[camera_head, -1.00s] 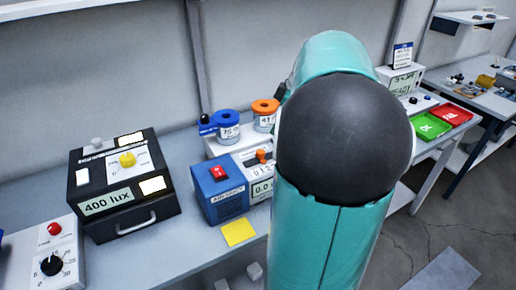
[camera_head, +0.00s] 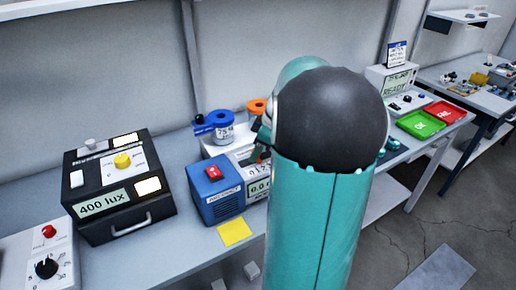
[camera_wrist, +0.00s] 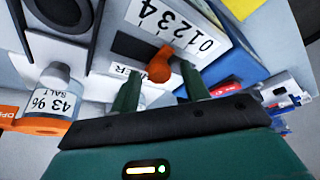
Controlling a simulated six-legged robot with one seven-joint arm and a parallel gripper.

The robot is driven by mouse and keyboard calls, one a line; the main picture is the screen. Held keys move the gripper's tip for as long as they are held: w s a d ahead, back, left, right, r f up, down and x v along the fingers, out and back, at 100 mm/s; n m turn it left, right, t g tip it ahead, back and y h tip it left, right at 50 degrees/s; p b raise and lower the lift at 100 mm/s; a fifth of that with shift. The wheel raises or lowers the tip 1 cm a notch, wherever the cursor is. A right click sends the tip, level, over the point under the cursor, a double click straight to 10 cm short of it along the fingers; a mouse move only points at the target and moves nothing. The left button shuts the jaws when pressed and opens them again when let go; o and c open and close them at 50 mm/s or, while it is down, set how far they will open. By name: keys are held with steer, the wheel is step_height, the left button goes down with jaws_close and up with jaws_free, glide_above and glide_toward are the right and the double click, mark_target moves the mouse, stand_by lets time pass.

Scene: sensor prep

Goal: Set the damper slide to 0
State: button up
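The damper slide's orange knob (camera_wrist: 160,66) shows in the wrist view in a dark slot beside a white scale (camera_wrist: 200,32) marked 0 to 4. More dark slot shows on the 4 side of the knob; I cannot read its exact setting. My gripper (camera_wrist: 160,83) is open, with one green finger on each side of the knob and gaps visible between. In the head view, the slide's unit is the blue-sided box (camera_head: 214,192), with a red switch and a display. My arm hides much of its front and the knob there.
A bottle with a blue ring (camera_head: 222,128) and an orange-capped bottle (camera_wrist: 58,92) stand close by. The black 400 lux box (camera_head: 118,190) is to the left. Green (camera_head: 420,124) and red trays are to the right. A yellow note (camera_head: 234,232) lies in front.

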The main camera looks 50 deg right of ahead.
jaws_close()
steer(key=shift+w+a, duration=0.25)
steer(key=shift+a, duration=0.45)
steer(key=shift+w+a, duration=0.2)
steer(key=shift+a, duration=0.55)
steer(key=shift+w+a, duration=0.25)
steer(key=shift+a, duration=0.45)
steer(key=shift+o, duration=0.5)
jaws_free()
steer(key=shift+r, duration=0.1)
steer(key=shift+s+d+r, duration=0.15)
steer(key=shift+r, duration=0.15)
steer(key=v, duration=1.3)
